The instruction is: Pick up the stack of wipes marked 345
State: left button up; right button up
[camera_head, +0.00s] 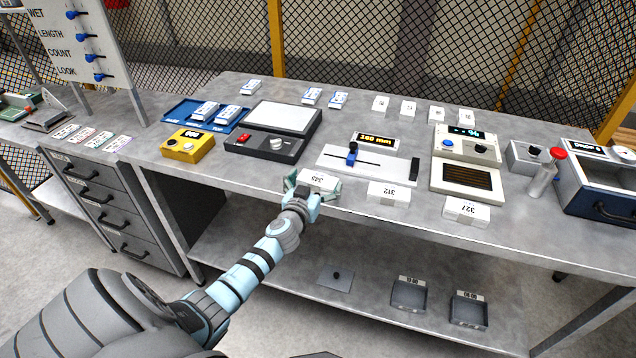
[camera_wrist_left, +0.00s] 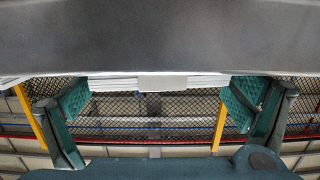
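The white stack of wipes marked 345 (camera_head: 318,178) is at the front edge of the bench. My left gripper (camera_head: 314,188) is around it, one finger at each end. In the left wrist view the stack (camera_wrist_left: 158,82) spans the space between the green finger pads of the gripper (camera_wrist_left: 158,90). The pads are at or very near its ends; I cannot tell whether they press on it. No clear gap shows under the stack. My right gripper is not in view.
Stacks marked 312 (camera_head: 388,193) and 327 (camera_head: 466,209) lie to the right along the front edge. A white slider board (camera_head: 375,166) is just behind. A black scale (camera_head: 265,147) and a yellow device (camera_head: 187,146) are to the left. Trays (camera_head: 408,294) stand on the lower shelf.

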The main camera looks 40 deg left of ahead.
pick_arm(q)
jog(key=c, duration=0.5)
jog(key=shift+r, duration=0.15)
jog(key=shift+c, duration=0.2)
